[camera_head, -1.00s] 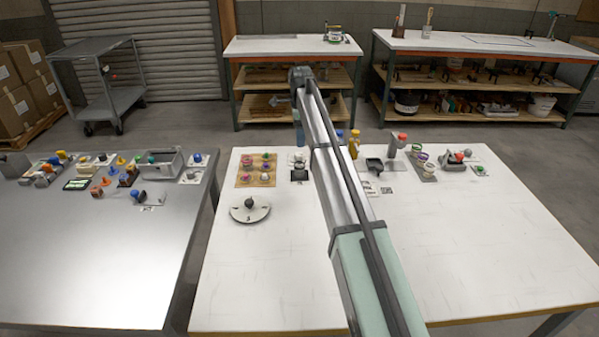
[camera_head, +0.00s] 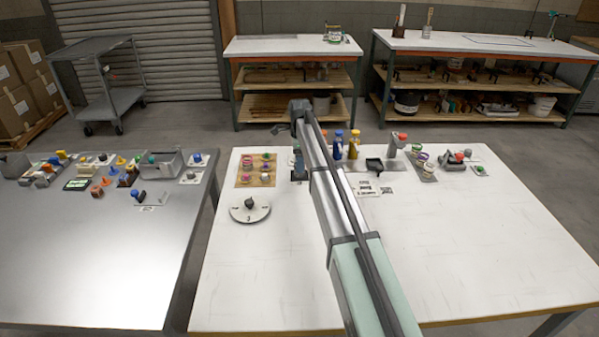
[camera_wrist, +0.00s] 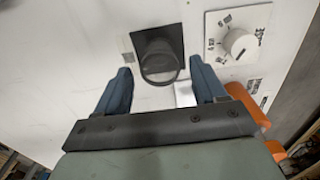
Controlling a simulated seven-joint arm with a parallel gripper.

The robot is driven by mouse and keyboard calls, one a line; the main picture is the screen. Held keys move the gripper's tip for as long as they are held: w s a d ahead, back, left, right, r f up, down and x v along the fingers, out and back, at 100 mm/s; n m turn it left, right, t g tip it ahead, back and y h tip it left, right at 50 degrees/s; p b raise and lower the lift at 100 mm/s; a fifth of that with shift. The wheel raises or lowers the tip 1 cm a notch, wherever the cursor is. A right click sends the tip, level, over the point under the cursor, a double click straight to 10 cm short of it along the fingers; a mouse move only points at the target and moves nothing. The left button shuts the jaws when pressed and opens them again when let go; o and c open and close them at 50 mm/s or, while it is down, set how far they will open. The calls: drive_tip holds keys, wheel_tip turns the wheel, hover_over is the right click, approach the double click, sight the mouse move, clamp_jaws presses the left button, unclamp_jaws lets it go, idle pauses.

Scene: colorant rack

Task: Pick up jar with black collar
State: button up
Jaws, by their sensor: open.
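In the wrist view, a dark, round-rimmed object (camera_wrist: 160,66), which looks like the jar with the black collar, stands on a black square pad (camera_wrist: 172,33). My gripper (camera_wrist: 160,72) has its two blue fingers apart, one on each side of the jar in the picture. They seem to be above it, and I see no contact. In the head view, my gripper (camera_head: 299,160) is over the black pad (camera_head: 299,179) near the back of the white table. The jar cannot be made out there, as my arm and gripper cover that spot.
A dial plate (camera_wrist: 238,42) lies beside the pad in the wrist view. In the head view, a board with coloured knobs (camera_head: 256,170) is left of my gripper. Blue (camera_head: 338,145) and yellow bottles (camera_head: 353,145) stand to its right. The white table's front (camera_head: 470,270) is clear.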

drive_tip(key=shift+f, duration=1.35)
drive_tip(key=c, duration=1)
